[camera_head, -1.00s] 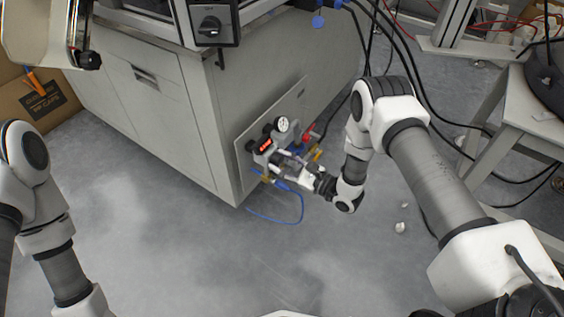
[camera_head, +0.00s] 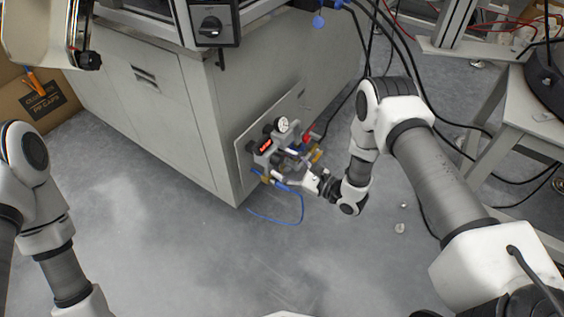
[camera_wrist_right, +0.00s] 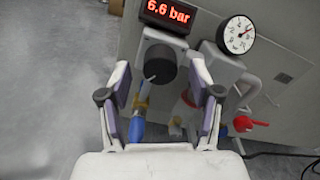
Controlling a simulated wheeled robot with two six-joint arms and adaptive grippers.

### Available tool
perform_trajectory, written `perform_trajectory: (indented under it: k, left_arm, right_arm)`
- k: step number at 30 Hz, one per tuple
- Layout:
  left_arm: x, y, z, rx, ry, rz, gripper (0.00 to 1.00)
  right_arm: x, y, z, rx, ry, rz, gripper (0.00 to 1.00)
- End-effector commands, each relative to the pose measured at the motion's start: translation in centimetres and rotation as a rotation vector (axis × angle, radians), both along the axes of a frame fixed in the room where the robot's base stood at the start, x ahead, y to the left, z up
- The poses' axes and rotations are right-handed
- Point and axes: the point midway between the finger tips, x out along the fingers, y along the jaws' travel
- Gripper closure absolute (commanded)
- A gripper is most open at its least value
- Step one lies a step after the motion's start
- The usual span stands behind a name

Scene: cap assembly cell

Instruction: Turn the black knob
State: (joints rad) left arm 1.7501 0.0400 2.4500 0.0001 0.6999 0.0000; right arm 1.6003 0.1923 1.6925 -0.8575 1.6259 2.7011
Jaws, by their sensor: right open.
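The black knob (camera_wrist_right: 160,62) is on the front of a pneumatic unit, just below a red display (camera_wrist_right: 168,11) that reads 6.6 bar. My right gripper (camera_wrist_right: 161,74) is open, with one finger on each side of the knob in the right wrist view. I cannot tell whether the fingers touch it. In the head view my right gripper (camera_head: 291,172) is at the unit on the cabinet side, and the knob is hard to make out there. My left arm shows at the left edge, but its gripper is out of view.
A round gauge (camera_wrist_right: 236,35) and a red valve handle (camera_wrist_right: 249,123) are right of the knob. A blue fitting (camera_wrist_right: 137,128) with hose sits below. The grey cabinet (camera_head: 165,110) carries another black rotary switch (camera_head: 210,25) at its top. The floor in front is clear.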

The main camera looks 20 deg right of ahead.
Motion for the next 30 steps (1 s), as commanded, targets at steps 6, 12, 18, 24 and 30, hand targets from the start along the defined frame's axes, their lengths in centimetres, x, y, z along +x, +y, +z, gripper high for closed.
perform_trajectory:
  k: [6, 12, 18, 24, 30]
  left_arm:
    - [0.0, 0.0, 0.0, 0.0, 0.0, 0.0, 0.47]
    - [0.0, 0.0, 0.0, 0.0, 0.0, 0.0, 0.47]
    - [0.0, 0.0, 0.0, 0.0, 0.0, 0.0, 0.47]
    - [0.0, 0.0, 0.0, 0.0, 0.0, 0.0, 0.47]
    - [0.0, 0.0, 0.0, 0.0, 0.0, 0.0, 0.47]
  right_arm:
    - [-4.1, -3.4, 0.0, 0.003, 0.003, -0.008, 0.36]
    - [-7.5, -6.0, 0.0, 0.001, 0.001, -0.005, 0.36]
    - [-8.6, -6.6, 0.0, 0.001, -0.001, -0.001, 0.36]
    - [-8.5, -6.6, 0.0, 0.001, -0.001, -0.001, 0.36]
    - [-8.5, -6.6, 0.0, 0.001, -0.001, -0.001, 0.36]
